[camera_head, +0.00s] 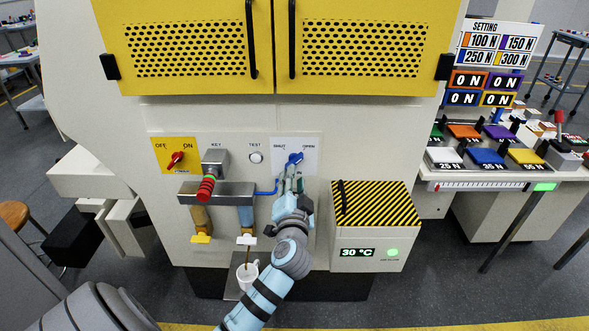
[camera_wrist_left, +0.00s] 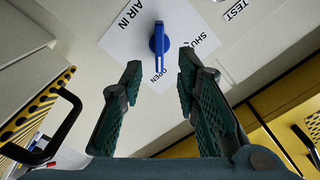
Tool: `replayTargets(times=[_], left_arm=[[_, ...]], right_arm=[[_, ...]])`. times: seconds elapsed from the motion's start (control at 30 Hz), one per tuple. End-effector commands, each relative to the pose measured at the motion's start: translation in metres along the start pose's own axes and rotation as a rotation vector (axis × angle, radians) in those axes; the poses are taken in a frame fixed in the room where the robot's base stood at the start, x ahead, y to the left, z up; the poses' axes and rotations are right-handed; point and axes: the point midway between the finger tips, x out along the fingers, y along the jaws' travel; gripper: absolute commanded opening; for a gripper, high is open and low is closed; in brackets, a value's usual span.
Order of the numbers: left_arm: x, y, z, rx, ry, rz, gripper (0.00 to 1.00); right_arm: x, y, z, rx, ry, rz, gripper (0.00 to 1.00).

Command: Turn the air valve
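The blue air valve handle (camera_head: 294,158) is on a white plate (camera_head: 308,146) marked SHUT on the left and OPEN on the right. In the left wrist view the handle (camera_wrist_left: 159,42) lies ahead of the fingers, its narrow end beside the word OPEN. My left gripper (camera_head: 291,174) is just below the handle in the head view and partly hides the plate. In the wrist view the gripper (camera_wrist_left: 160,70) is open and empty, its fingers on either side of the handle's line, apart from it. My right gripper is not in view.
Left of the valve are a TEST button (camera_head: 256,157), a key switch (camera_head: 215,162) and a red switch (camera_head: 177,158). A striped box (camera_head: 365,247) stands at the right of the arm. A white mug (camera_head: 247,276) is below, close to my arm.

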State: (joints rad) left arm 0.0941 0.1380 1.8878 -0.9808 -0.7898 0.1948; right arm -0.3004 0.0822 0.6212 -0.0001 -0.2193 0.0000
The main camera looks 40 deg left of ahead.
Motion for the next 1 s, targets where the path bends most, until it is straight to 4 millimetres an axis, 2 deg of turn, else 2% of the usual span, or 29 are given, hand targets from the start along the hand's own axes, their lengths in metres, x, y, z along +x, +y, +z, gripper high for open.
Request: replayTargets(times=[0.1,0.3,0.57,0.6,0.77,1.0], left_arm=[[0.032,0.0,0.001,0.003,0.001,-0.002,0.29],[0.059,0.001,0.001,0.001,0.0,0.001,0.29],[0.062,0.001,0.001,0.001,0.0,0.002,0.29],[0.062,0.001,0.001,0.001,0.0,0.002,0.28],[0.062,0.001,0.001,0.001,0.0,0.002,0.02],[0.062,0.001,0.001,-0.001,0.0,0.003,0.0]], right_arm=[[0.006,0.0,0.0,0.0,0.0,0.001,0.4],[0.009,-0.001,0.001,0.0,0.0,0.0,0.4],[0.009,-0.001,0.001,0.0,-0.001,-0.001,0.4],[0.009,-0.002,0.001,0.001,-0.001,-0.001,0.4],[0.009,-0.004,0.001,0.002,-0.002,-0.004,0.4],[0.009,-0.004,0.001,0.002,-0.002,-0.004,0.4]])
